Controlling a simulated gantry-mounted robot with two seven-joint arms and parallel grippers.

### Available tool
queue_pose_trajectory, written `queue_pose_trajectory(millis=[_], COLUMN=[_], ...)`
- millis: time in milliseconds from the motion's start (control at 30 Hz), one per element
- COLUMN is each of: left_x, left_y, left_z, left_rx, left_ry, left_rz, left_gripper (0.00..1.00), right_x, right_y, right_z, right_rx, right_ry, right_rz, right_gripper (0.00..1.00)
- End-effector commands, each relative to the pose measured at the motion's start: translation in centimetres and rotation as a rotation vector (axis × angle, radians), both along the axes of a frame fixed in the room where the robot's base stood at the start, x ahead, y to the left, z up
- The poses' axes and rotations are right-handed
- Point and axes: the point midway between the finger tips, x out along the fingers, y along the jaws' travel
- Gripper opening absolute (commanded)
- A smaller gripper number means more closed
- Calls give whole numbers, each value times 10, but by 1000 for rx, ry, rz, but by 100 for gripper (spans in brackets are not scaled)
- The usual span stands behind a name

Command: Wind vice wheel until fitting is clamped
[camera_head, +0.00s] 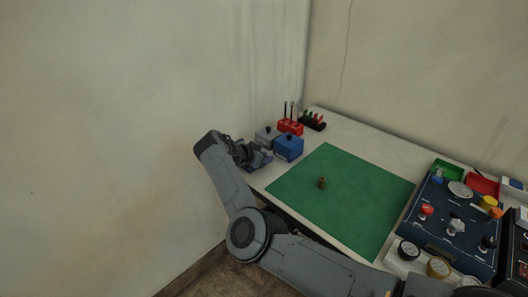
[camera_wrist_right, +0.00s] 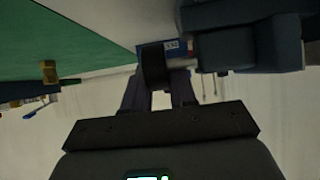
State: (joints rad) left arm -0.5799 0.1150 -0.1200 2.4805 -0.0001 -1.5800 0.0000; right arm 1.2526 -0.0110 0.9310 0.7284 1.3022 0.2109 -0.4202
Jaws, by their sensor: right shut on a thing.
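The vice is a slate-blue block with a metal shaft, large at upper right in the right wrist view (camera_wrist_right: 245,45). Its black wheel (camera_wrist_right: 153,64) sits between my right fingertips. In the head view my right gripper (camera_head: 245,153) is at the table's left edge, shut on the wheel, beside the slate-blue vice (camera_head: 262,159); the wheel is hard to make out there. A small brass fitting (camera_head: 322,183) stands upright on the green mat, apart from the vice. It also shows in the right wrist view (camera_wrist_right: 48,72). My left gripper is not in view.
A blue box (camera_head: 289,148) and a grey box (camera_head: 266,137) stand close behind the gripper. A red rack (camera_head: 290,126) of tools is beyond. The green mat (camera_head: 345,205) is mostly clear. A dark blue panel (camera_head: 448,215) with knobs stands at the right.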

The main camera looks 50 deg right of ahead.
Motion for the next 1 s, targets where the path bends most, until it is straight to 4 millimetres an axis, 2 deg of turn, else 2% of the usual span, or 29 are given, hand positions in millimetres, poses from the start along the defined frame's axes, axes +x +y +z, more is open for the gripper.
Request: queue_pose_trajectory(millis=[100, 567, 600, 1000], left_x=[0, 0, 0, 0], left_y=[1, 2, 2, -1], left_z=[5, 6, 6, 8], left_rx=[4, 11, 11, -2], left_ry=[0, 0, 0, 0], left_rz=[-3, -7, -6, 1], left_gripper=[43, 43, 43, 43], right_x=[-1, -1, -1, 1], right_y=[-1, -1, -1, 4], right_z=[3, 2, 2, 5], right_rx=[23, 34, 34, 35], right_ry=[-3, -5, -6, -6], right_rz=[-4, -5, -4, -1], right_gripper=[0, 0, 32, 32])
